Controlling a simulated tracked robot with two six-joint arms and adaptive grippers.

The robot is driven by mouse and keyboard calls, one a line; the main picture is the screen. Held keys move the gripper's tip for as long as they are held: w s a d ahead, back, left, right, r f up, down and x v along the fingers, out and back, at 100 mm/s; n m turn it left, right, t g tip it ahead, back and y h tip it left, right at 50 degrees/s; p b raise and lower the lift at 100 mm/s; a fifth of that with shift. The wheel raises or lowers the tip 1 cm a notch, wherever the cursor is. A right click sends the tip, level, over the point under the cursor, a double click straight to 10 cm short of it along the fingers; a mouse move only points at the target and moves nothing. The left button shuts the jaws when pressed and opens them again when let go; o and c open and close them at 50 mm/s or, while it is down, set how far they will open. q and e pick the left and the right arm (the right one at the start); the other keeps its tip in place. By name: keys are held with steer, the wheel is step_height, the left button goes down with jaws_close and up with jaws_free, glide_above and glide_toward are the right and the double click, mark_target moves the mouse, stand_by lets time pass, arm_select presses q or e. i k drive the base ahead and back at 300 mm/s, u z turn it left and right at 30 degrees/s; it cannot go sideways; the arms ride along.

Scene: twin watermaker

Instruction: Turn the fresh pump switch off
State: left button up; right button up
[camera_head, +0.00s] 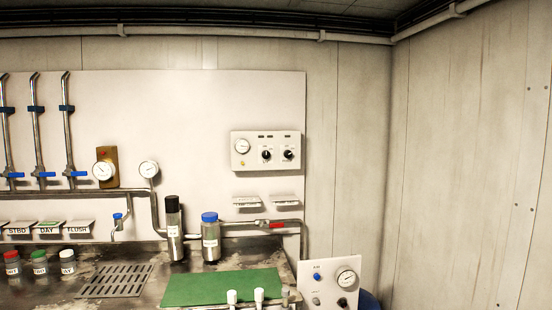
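A white wall panel (242,162) carries a round gauge (243,146) and two black rotary switches, a left one (266,155) and a right one (289,155). Their labels are too small to read, so I cannot tell which, if either, is the fresh pump switch. A second, tilted panel (312,292) at the bottom right has a blue knob (317,276), a grey knob (316,300) and a gauge (346,278). Its lower edge is cut off by the frame. Neither of my grippers is in view.
A metal bench (215,270) holds a green mat (220,287), a black-capped bottle (174,230), a blue-capped bottle (210,238) and small jars at left. Two white-topped things (232,296) stand at the bottom edge. A red-handled valve (276,226) sits on the pipe.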

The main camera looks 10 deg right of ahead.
mark_target(288, 154)
steer(key=z, duration=0.15)
steer(key=i, duration=0.9)
steer(key=u, duration=0.05)
